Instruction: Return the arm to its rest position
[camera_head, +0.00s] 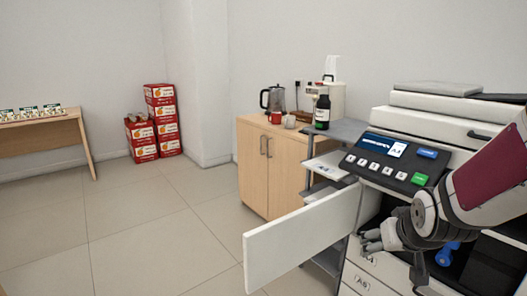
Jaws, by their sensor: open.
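My arm (488,180) reaches in from the right edge, in front of the copier. My gripper (371,240) is at its left end, open, with no object visible in it. It is in front of the copier's open front compartment, near the open white door (302,237). The fingertips are small in this view, and the arm hides part of the copier behind it.
The copier (440,123) has a control panel (388,160) above my gripper. A blue part (447,254) shows inside the compartment. Red boxes (143,139) stand far left. The left floor is clear.

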